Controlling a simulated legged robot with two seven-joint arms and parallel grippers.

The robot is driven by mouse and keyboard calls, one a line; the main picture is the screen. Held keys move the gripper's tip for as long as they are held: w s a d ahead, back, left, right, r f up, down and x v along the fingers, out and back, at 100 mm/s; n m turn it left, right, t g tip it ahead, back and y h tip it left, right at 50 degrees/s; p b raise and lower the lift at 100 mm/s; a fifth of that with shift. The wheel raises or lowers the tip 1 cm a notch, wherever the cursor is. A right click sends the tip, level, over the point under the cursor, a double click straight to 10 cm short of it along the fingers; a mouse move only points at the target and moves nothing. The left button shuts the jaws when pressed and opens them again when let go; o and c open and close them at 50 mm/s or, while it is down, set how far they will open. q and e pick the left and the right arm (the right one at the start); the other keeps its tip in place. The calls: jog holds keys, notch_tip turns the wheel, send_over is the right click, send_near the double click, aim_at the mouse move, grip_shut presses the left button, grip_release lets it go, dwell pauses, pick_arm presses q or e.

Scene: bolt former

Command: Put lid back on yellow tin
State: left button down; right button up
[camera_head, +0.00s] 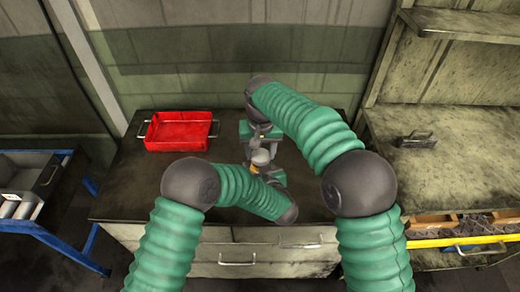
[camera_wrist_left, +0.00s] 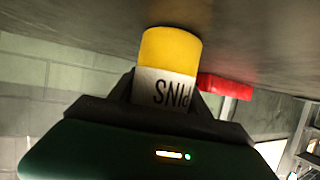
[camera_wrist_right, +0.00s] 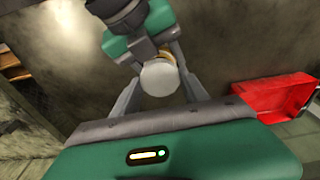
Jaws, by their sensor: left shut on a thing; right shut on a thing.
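A yellow tin (camera_wrist_left: 171,52) with a white label reading PINS sits between the fingers of my left gripper (camera_wrist_left: 165,88), which is shut on it; the label looks upside down there. In the head view the tin (camera_head: 260,170) is small and partly hidden by my arms. A pale round lid (camera_wrist_right: 160,77) is between the fingers of my right gripper (camera_wrist_right: 160,88), which is shut on it. The lid is right at the tin's top end, with yellow (camera_wrist_right: 166,53) showing just behind it. I cannot tell whether it is seated or slightly apart.
A red tray (camera_head: 180,131) with metal handles stands on the dark workbench (camera_head: 135,190), left of my grippers. A blue-framed trolley (camera_head: 50,232) is at the far left. A dark tool (camera_head: 414,139) lies on the right-hand bench. The bench between tray and grippers is clear.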

aim_at(260, 156)
dwell(0.3)
jog(key=shift+a+f, duration=0.1)
jog(key=shift+f, duration=0.8)
jog(key=shift+f, duration=0.6)
jog(key=m, duration=0.3)
jog(key=o, duration=1.3)
jog(key=shift+r, duration=2.3)
jog(key=shift+c, duration=0.4)
